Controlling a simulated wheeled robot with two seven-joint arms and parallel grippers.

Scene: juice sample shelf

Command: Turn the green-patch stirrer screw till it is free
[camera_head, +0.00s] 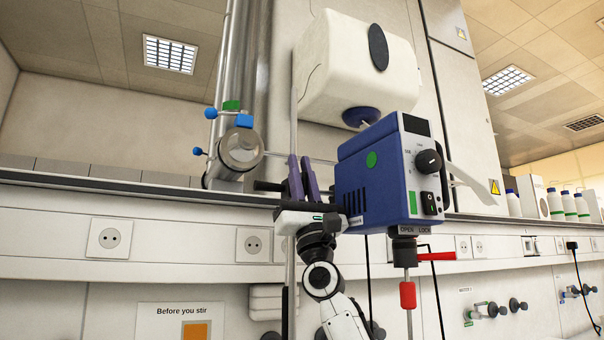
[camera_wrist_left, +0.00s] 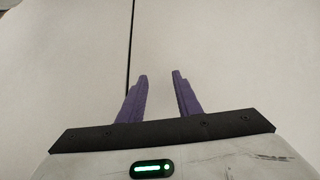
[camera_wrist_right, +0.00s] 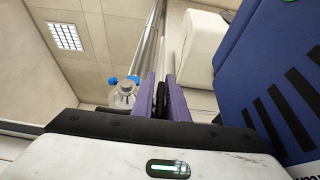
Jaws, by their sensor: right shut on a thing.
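A black stub (camera_head: 268,186) shows left of the fingers. My left gripper (camera_wrist_left: 160,85) is open and empty before a pale surface; it is out of the head view.
A red handle (camera_head: 436,256) and a red-sleeved shaft (camera_head: 408,295) are below the stirrer. A white container (camera_head: 358,65) is above. Bottles (camera_head: 555,204) stand on the right bench.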

